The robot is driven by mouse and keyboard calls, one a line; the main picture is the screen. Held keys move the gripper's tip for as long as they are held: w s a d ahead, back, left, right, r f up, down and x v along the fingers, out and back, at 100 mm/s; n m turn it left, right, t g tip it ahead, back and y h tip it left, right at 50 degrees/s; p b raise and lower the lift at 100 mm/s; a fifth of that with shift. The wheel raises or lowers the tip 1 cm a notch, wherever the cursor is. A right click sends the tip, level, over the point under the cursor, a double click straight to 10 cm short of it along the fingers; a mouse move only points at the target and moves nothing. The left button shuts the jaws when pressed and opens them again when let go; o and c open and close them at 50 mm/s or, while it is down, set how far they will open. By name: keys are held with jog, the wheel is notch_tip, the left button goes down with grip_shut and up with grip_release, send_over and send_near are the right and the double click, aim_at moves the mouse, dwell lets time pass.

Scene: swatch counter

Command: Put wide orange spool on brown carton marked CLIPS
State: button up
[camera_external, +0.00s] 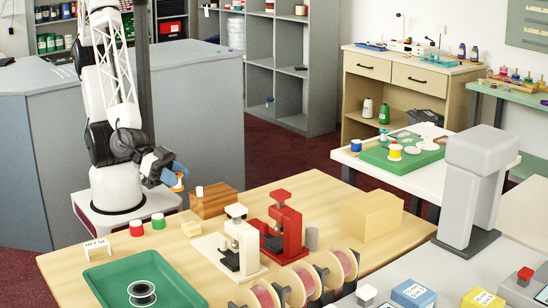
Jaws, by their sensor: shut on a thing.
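My gripper (176,176) is in the air at the left of the wooden table, pointing down and to the right. It is shut on a small orange spool (178,184), which is partly hidden by the fingers and hangs above the table's back left edge. A brown box (214,204) stands on the table just below and to the right of the gripper, with a small white piece on its left end. A lighter tan box (372,215) stands at the table's right. I cannot read a CLIPS marking on either box.
A red press (285,228) and a cream press (240,243) stand mid-table, with large reels (302,283) in front. A red spool (137,228), a green spool (158,221) and a green tray (147,281) are at left. Bare tabletop (315,195) shows behind the red press.

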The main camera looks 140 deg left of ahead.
jog(key=shift+w, duration=0.1)
jog(key=shift+w+a+r, duration=0.1)
jog(key=shift+w+a, duration=0.2)
jog(key=shift+w, duration=0.15)
jog(key=w+a+r+n+g+y, duration=0.1)
jog(key=w+a+r+n+y, duration=0.15)
jog(key=w+a, duration=1)
jog(key=w+a+n+g+y, duration=0.1)
jog(key=w+a, duration=0.3)
jog(key=a, duration=0.5)
jog(key=w+a+r+n+g, duration=0.1)
jog(key=w+a, duration=0.4)
jog(key=a, duration=0.5)
jog(key=shift+w+a+y, duration=0.15)
jog(key=shift+w+y, duration=0.05)
jog(key=shift+y, duration=0.15)
jog(key=shift+w, duration=0.1)
jog(key=w+a, duration=0.2)
jog(key=w, duration=0.2)
jog(key=w+a+f, duration=0.1)
jog(key=w+a, duration=0.1)
jog(key=w, duration=0.2)
jog(key=w+a, duration=0.3)
jog(key=w, duration=0.2)
jog(key=shift+f, duration=0.2)
jog(key=shift+w+a, duration=0.15)
